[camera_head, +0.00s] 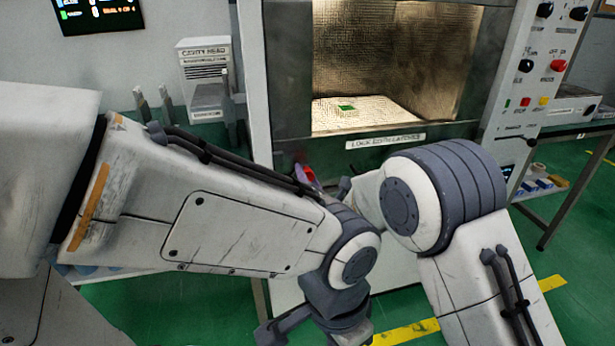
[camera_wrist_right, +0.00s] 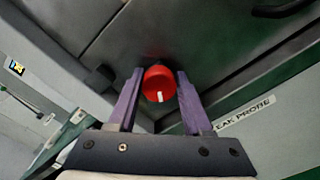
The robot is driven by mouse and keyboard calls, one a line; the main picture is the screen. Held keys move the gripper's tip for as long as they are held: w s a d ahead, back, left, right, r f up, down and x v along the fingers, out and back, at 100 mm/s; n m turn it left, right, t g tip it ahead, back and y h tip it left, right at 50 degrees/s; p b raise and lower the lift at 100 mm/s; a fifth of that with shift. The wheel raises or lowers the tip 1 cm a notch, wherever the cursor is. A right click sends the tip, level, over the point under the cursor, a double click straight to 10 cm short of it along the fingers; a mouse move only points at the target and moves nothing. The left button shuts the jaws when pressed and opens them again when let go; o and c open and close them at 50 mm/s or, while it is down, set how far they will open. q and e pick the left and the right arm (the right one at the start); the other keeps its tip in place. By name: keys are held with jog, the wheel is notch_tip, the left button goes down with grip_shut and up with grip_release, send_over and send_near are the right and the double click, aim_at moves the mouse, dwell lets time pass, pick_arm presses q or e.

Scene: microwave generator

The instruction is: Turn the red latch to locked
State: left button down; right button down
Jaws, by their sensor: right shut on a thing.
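The red latch (camera_wrist_right: 158,80) is a round knob with a short white mark, in the middle of the right wrist view. My right gripper (camera_wrist_right: 157,86) has its two purple fingers on either side of the knob, shut on it. The white mark points down toward the gripper body. In the head view, a bit of the red latch (camera_head: 309,173) and purple finger show at the lower left of the chamber front, mostly hidden behind my left arm.
The open chamber (camera_head: 392,60) holds a small green item (camera_head: 345,107) on a pale floor. A label strip (camera_head: 385,141) runs below it. A control panel (camera_head: 535,70) with knobs and buttons stands right. In the wrist view, a "LEAK PROBE" label (camera_wrist_right: 243,116) is beside the latch.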

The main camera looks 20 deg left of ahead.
jog(key=m+b, duration=0.2)
jog(key=m, duration=0.1)
jog(key=shift+a+f, duration=0.1)
jog(key=m+b, duration=0.2)
jog(key=m, duration=0.3)
jog(key=shift+m, duration=0.4)
jog(key=m+b, duration=0.3)
jog(key=m, duration=0.2)
jog(key=shift+m+b, duration=0.7)
jog(key=shift+m, duration=1.2)
jog(key=shift+r, duration=0.25)
jog(key=shift+c, duration=1.8)
grip_release()
jog(key=shift+f, duration=0.1)
jog(key=shift+s, duration=0.1)
